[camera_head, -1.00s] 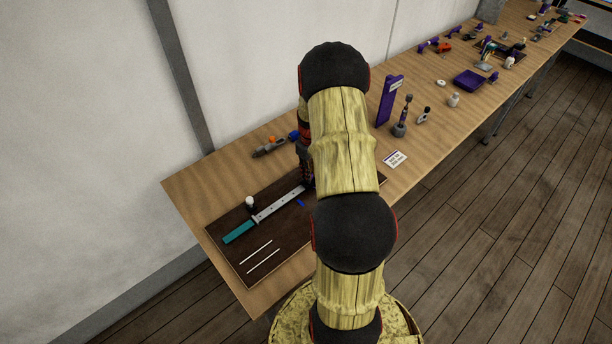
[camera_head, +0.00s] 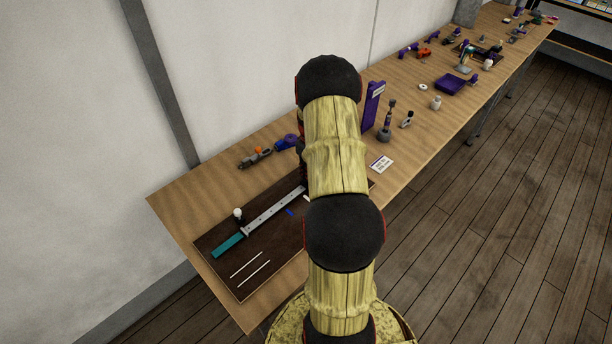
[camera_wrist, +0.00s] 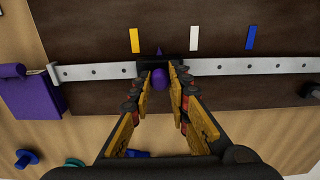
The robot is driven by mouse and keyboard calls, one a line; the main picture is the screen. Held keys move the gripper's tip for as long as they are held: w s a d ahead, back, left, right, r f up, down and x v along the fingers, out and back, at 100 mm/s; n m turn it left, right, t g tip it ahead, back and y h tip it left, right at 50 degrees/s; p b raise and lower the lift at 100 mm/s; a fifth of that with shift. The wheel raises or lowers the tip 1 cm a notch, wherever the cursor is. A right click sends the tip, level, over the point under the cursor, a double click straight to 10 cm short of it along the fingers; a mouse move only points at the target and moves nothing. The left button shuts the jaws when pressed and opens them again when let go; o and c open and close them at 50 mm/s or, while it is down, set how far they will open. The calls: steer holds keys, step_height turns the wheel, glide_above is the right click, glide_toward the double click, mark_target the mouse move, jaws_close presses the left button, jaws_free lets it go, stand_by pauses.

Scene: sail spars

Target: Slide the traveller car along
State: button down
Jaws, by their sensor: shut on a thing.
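In the wrist view a long pale track (camera_wrist: 95,72) with several holes runs across a dark board (camera_wrist: 220,95). My gripper (camera_wrist: 161,75) is shut on the purple knob of the traveller car (camera_wrist: 160,80), which sits on the track. The car's small purple pointer (camera_wrist: 158,51) lies between the yellow mark (camera_wrist: 135,40) and the white mark (camera_wrist: 194,37), nearer the yellow. A blue mark (camera_wrist: 251,37) is farther right.
A purple block (camera_wrist: 32,92) stands by the track's left end in the wrist view. A dark post (camera_wrist: 308,90) stands beside the track at right. In the head view a teal piece (camera_head: 228,246) lies at the track's near end, with two white sticks (camera_head: 254,273) beside it.

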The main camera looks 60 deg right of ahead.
steer(key=shift+s+d, duration=0.15)
steer(key=shift+d, duration=0.8)
steer(key=shift+s+d, duration=0.15)
steer(key=shift+d, duration=0.55)
steer(key=c, duration=1.7)
jaws_free()
steer(key=shift+o, duration=0.4)
step_height(320, 180, up, 12)
